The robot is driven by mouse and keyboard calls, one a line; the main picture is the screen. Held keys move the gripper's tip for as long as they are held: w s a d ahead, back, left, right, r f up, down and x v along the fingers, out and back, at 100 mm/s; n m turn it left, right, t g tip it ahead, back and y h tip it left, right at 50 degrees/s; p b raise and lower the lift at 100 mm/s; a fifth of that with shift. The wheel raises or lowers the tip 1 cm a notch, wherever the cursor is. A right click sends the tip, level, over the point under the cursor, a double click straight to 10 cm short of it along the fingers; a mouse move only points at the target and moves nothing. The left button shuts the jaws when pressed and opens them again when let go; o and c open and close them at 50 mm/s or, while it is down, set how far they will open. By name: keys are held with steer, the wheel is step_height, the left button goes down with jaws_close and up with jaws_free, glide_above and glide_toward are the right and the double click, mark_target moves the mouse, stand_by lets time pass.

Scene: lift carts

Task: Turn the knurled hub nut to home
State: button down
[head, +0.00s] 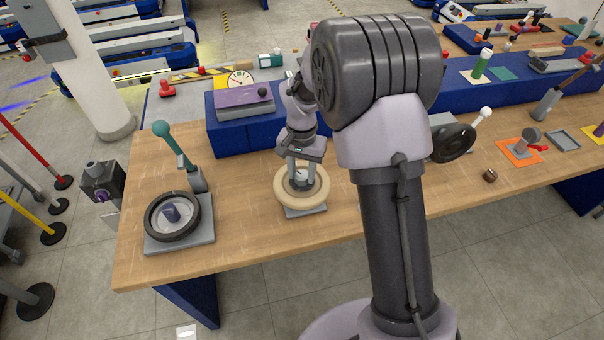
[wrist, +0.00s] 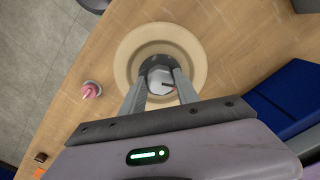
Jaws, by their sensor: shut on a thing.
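The hub nut (wrist: 160,79) shows in the wrist view as a small grey, round-topped piece with a dark rim and a small red mark. It sits at the middle of a cream ring-shaped wheel (wrist: 135,60). In the head view the cream wheel (head: 320,194) rests over a grey base plate (head: 305,211) on the wooden bench. My gripper (head: 300,182) points down into the wheel's middle. In the wrist view its two fingers (wrist: 160,86) are shut on the nut, one on each side. The nut's knurling is too small to make out.
A black-rimmed wheel with a green-knobbed lever (head: 172,215) stands to the left on the bench (head: 250,232). A blue block (head: 225,134) with a purple-topped device lies behind my gripper. A dark handwheel (head: 455,142) is to the right. Bare wood lies between the left wheel and the cream wheel.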

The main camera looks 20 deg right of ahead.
mark_target(302, 175)
steer(key=m+b, duration=0.1)
steer(key=m, duration=0.4)
steer(key=shift+w+m+b, duration=0.1)
steer(key=shift+m+b, duration=0.3)
steer(key=shift+r+m, duration=0.1)
steer(key=shift+m, duration=0.2)
steer(key=c, duration=0.9)
jaws_free()
step_height(302, 175, up, 17)
steer(key=p, duration=0.5)
steer(key=shift+r, duration=0.15)
